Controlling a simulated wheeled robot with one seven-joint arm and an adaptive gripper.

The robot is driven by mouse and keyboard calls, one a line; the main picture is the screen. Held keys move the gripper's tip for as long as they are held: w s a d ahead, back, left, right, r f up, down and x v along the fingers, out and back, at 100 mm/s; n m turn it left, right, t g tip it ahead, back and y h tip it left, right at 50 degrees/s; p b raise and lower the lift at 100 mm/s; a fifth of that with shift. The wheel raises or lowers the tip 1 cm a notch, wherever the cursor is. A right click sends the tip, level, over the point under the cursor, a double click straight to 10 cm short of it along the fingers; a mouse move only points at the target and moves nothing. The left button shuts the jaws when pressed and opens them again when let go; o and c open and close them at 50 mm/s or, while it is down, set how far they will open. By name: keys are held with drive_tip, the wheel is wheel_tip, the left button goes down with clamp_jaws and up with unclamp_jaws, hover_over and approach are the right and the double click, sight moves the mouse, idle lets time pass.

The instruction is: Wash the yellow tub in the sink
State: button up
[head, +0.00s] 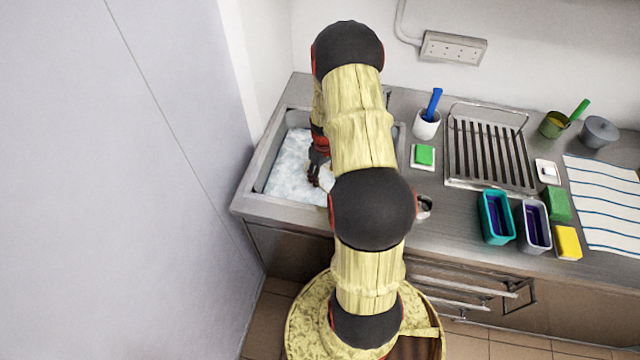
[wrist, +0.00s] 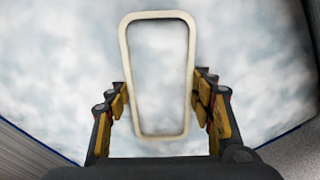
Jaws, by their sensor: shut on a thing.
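The yellow tub shows in the wrist view as a pale cream rim (wrist: 158,15), a rounded, tapering rectangle seen from above. White, cloudy suds show inside the rim and all around it. My gripper (wrist: 162,88) has one finger on each side of the tub's near part and is shut on it. In the head view my gripper (head: 319,170) is down in the sink (head: 250,204), at the suds (head: 287,168). My arm hides the right part of the sink and most of the tub there. The tub's walls and floor cannot be made out.
Right of the sink stand a white cup (head: 426,127) with a blue-handled tool, a green sponge (head: 424,155) and a slatted rack (head: 490,150). Farther right are a teal tub (head: 488,228), a lilac tub (head: 535,243) and a striped cloth (head: 605,205). A wall closes the left side.

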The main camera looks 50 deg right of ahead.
drive_tip(key=shift+a+p, duration=0.3)
drive_tip(key=shift+a, duration=1.6)
drive_tip(key=shift+d, duration=2)
drive_tip(key=shift+a, duration=0.1)
idle(1.1)
